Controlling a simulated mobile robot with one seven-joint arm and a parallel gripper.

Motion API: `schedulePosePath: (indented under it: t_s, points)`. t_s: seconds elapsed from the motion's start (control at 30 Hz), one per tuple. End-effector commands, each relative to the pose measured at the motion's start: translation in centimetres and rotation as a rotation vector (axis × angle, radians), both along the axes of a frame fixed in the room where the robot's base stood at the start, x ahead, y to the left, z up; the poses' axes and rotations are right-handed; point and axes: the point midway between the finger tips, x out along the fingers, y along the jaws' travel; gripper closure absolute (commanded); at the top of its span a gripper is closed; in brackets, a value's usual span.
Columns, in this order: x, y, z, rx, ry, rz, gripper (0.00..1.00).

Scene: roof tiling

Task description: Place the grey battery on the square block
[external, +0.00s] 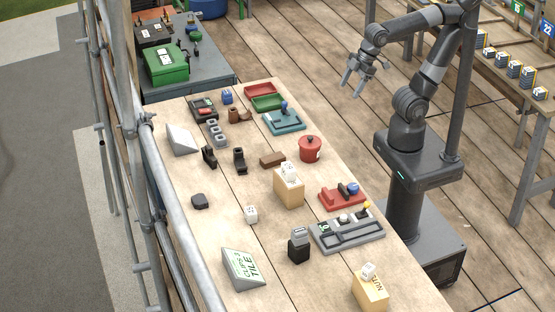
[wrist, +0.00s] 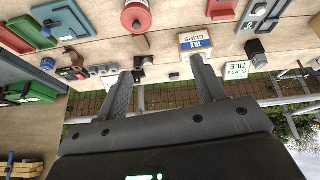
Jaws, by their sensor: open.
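A grey piece that looks like the grey battery (external: 299,233) sits on top of a black block (external: 299,251) at the front middle of the table. The black block also shows in the wrist view (wrist: 254,46), right of the fingers. A small dark squarish block (external: 200,201) lies alone at the table's left side. I cannot tell for certain which is the square block. My gripper (external: 358,80) is open and empty, raised beyond the table's far right edge, well away from both. In the wrist view its fingers (wrist: 160,66) are spread with nothing held between them.
A tan box (external: 289,190) of clips, a red pot (external: 310,149), a grey tray (external: 347,235) and a red fixture (external: 342,196) stand along the right side. A wedge sign (external: 243,268) stands at front left. Scaffold poles (external: 185,235) run along the left. Bare table surrounds the dark block.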

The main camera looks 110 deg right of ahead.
Motion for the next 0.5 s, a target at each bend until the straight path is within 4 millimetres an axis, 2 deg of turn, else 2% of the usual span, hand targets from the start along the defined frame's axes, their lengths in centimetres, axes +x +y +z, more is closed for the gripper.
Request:
schedulePosePath:
  t_s: [0.03, 0.1, 0.2, 0.5]
  points:
    - [-1.2, -0.5, -0.8, 0.014, -0.013, -0.033, 0.37]
    - [-2.3, -0.9, -1.8, 0.03, -0.022, -0.069, 0.37]
    - [-3.3, -1.2, -2.7, 0.046, -0.033, -0.101, 0.37]
    - [-3.7, -1.3, -3.1, 0.054, -0.036, -0.116, 0.37]
